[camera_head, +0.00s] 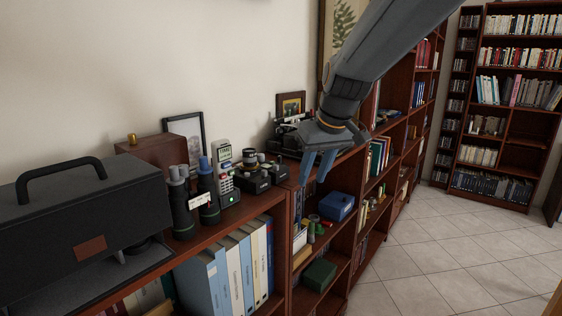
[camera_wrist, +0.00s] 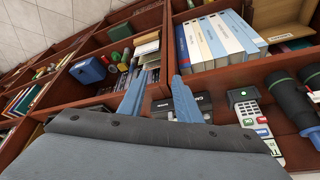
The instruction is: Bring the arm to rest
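My arm reaches in from the upper right of the head view. My gripper (camera_head: 317,167) hangs above the front edge of the low bookcase (camera_head: 229,222), to the right of the phone and the camera. Its two blue fingers also show in the wrist view (camera_wrist: 157,84). They stand apart with nothing between them, so the gripper is open and empty. The fingertips appear clear of the shelf, though the exact gap cannot be told.
Binoculars (camera_head: 208,192), a cordless phone (camera_head: 222,165), a camera (camera_head: 254,176) and a black case (camera_head: 85,215) crowd the bookcase top. A blue box (camera_head: 337,206) sits on a lower shelf. Tiled floor (camera_head: 440,240) lies open to the right.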

